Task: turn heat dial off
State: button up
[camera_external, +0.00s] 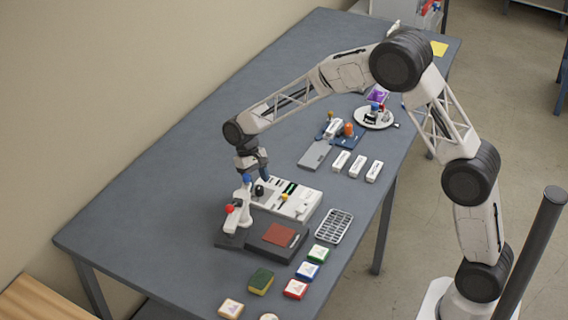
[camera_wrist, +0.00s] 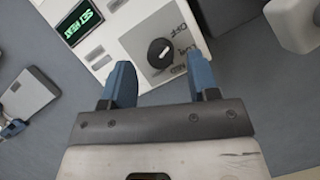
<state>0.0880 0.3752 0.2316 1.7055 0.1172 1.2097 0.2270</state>
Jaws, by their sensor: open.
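The heat dial (camera_wrist: 161,52) is a round black knob with a white mark, on a grey panel of the white laminator (camera_wrist: 130,35). A green display (camera_wrist: 82,24) reads SET HEAT. My gripper (camera_wrist: 160,77) is open, with blue fingertips either side of and just short of the dial in the picture; no contact shows. In the external view, my gripper (camera_external: 263,176) is above the dial (camera_external: 259,190) at the laminator's left end.
A white upright device with a red knob (camera_external: 229,208) stands close left of the dial. A dark block with a red-brown top (camera_external: 279,234), a slotted tray (camera_external: 334,226) and several coloured blocks lie nearer. White blocks (camera_external: 357,165) lie right. The table's left side is clear.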

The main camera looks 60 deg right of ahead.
jog(key=shift+v, duration=2.7)
jog(key=s+a+r+n+t, duration=0.1)
jog(key=s+r, duration=0.4)
jog(key=s, duration=0.3)
jog(key=s+a+r+t+h, duration=0.1)
jog(key=s+r, duration=0.5)
jog(key=s, duration=0.2)
jog(key=s+a+r+n+t, duration=0.1)
jog(key=s+a+r, duration=0.1)
jog(key=s+r, duration=0.5)
jog(key=s+a+f+n+t, duration=0.1)
jog(key=s+f+n+t, duration=0.1)
jog(key=s, duration=2.5)
jog(key=shift+s+a+f+t+h, duration=0.15)
jog(key=shift+s+f+t+h, duration=0.3)
jog(key=shift+t, duration=0.35)
